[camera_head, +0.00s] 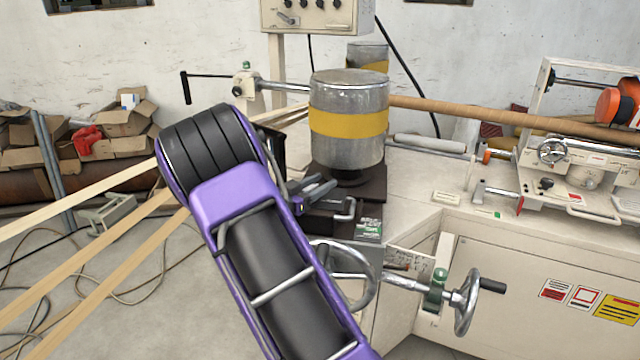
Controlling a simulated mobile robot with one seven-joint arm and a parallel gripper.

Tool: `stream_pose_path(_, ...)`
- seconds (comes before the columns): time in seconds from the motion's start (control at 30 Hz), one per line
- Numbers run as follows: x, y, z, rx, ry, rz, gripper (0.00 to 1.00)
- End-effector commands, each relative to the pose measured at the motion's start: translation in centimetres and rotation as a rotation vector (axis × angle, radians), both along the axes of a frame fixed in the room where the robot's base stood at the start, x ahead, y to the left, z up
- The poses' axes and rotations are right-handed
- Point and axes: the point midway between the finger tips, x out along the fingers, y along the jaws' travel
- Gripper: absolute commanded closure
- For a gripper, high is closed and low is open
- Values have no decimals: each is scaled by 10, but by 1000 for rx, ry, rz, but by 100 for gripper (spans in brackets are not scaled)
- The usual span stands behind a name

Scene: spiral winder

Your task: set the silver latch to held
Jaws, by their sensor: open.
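A small bent silver handle (345,210), which may be the silver latch, sits on a dark block below the metal drum. Its exact setting cannot be told from this view. My gripper (318,192) is dark with purple parts, and it is just above and left of this handle. It looks open and empty, though my arm hides part of it. I cannot tell whether it touches the dark block. My purple and black arm (270,250) covers the centre of the view.
A metal drum (348,143) with a yellow band stands right behind my gripper. Handwheels (468,301) stick out at the lower right. A black crank handle (186,88) is at upper left. Pale strips (85,270) cross the left side. Cardboard boxes (118,120) lie by the wall.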

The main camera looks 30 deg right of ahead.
Motion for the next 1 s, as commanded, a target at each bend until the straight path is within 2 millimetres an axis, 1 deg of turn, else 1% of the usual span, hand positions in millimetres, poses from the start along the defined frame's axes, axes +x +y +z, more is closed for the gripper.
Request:
stream_pose_path(0.13, 0, 0, 0, 0, 0, 0, 50)
stream_pose_path(0.17, 0, 0, 0, 0, 0, 0, 52)
stream_pose_path(0.2, 0, 0, 0, 0, 0, 0, 59)
stream_pose_path(0.43, 0, 0, 0, 0, 0, 0, 100)
stream_pose_path(0.77, 0, 1, 0, -1, 0, 5, 100)
stream_pose_path(1.0, 2, 1, -1, -1, 0, 82, 100)
